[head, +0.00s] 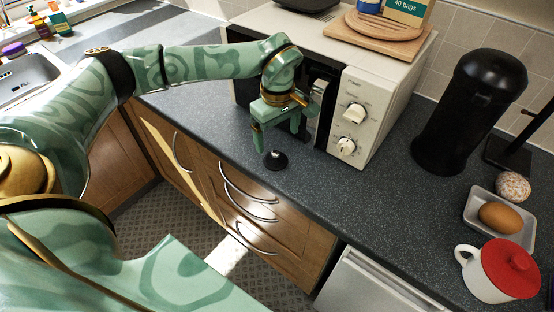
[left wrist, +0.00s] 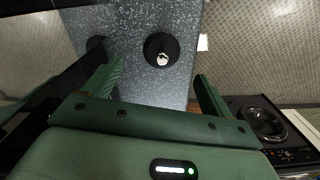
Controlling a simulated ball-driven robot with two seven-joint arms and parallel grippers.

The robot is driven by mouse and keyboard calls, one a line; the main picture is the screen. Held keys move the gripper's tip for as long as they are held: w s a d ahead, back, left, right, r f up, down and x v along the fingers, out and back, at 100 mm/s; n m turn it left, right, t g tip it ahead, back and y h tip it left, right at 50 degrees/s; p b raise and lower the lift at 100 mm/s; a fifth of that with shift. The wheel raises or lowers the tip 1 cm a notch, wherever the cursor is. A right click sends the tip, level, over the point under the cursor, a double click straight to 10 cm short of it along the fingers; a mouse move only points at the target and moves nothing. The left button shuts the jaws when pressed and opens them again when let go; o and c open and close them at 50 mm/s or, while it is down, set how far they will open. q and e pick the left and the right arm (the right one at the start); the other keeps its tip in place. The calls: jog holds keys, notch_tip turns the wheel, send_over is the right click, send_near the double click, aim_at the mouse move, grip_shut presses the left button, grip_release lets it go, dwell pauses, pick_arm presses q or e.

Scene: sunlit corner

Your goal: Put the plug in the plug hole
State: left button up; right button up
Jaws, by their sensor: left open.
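The plug (head: 276,161), a small black disc with a silver knob, lies on the dark speckled worktop in front of the microwave. It also shows in the left wrist view (left wrist: 161,50), just beyond the fingertips. My left gripper (head: 277,136) is open and empty, pointing down just above the plug, with its green fingers spread; they also show in the left wrist view (left wrist: 156,76). The steel sink (head: 30,70) is at the far left of the head view. I cannot make out its plug hole. My right gripper is not in view.
The white microwave (head: 367,110) stands close behind my left gripper, with a round wooden board (head: 378,30) on top. A black canister (head: 470,110), a dish (head: 472,215) with an egg and a red-lidded white pot (head: 497,270) stand at right. Bottles (head: 40,24) stand behind the sink.

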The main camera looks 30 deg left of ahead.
aim_at(276, 152)
pick_arm(q)
notch_tip(276, 152, down, 3)
jog(key=shift+r, duration=0.1)
notch_tip(276, 152, down, 5)
jog(key=shift+s+a+r+b, duration=0.1)
jog(key=shift+r+b, duration=0.1)
jog(key=shift+b, duration=0.5)
jog(key=c, duration=1.1)
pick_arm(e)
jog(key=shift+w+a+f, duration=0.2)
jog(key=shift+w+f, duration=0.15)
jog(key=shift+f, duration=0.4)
pick_arm(q)
jog(key=shift+r, duration=0.2)
jog(key=shift+c, duration=0.2)
